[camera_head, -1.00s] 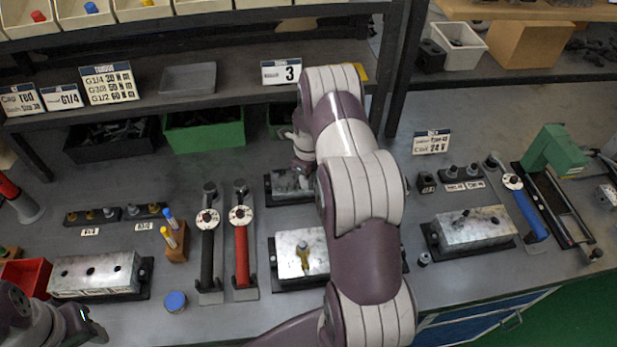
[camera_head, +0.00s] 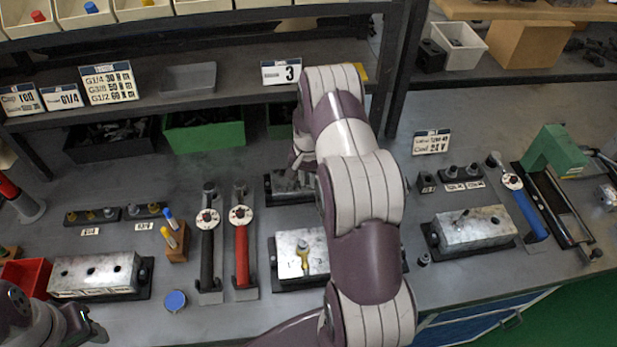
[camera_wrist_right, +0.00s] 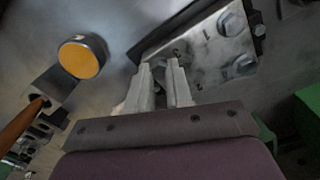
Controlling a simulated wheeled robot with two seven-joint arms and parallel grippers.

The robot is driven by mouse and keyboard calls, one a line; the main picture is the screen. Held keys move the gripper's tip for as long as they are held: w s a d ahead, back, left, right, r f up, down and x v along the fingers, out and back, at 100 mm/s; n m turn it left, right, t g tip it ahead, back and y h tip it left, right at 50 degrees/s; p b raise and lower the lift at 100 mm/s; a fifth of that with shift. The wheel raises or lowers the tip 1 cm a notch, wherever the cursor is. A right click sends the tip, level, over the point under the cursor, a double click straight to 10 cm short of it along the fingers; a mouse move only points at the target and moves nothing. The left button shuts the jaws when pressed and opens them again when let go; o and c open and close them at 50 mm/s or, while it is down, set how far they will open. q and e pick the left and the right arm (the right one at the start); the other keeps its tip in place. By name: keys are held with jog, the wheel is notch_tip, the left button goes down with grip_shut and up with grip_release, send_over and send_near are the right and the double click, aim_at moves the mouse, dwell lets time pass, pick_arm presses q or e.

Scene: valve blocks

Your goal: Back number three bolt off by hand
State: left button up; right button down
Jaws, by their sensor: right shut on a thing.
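A metal block (camera_head: 290,183) stands at the back below the sign with a 3 (camera_head: 281,72), partly hidden by my right arm. In the right wrist view the block's top (camera_wrist_right: 200,45) carries two hex bolts (camera_wrist_right: 232,23) (camera_wrist_right: 240,65) away from the fingers. My right gripper (camera_wrist_right: 163,66) is at the block's near end, its fingers shut on a bolt that they mostly hide.
Another block (camera_head: 288,262) with a brass-coloured fitting is nearer the front. Black (camera_head: 207,245) and red (camera_head: 242,248) torque wrenches lie to the left. Further blocks stand left (camera_head: 95,275) and right (camera_head: 475,228). A shelf (camera_head: 230,95) overhangs the back.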

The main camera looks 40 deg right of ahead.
jog(key=c, duration=0.9)
grip_release()
jog(key=shift+c, duration=0.2)
notch_tip(320, 180, up, 13)
jog(key=b, duration=0.2)
jog(key=s+a+r+n, duration=0.1)
jog(key=s+a+n, duration=0.4)
jog(key=s+a, duration=0.3)
jog(key=s+a+r+n+t, duration=0.1)
jog(key=s+a+n, duration=0.5)
jog(key=a, duration=0.6)
jog(key=shift+s+a+r, duration=0.3)
jog(key=shift+s+r, duration=0.05)
jog(key=shift+s, duration=0.65)
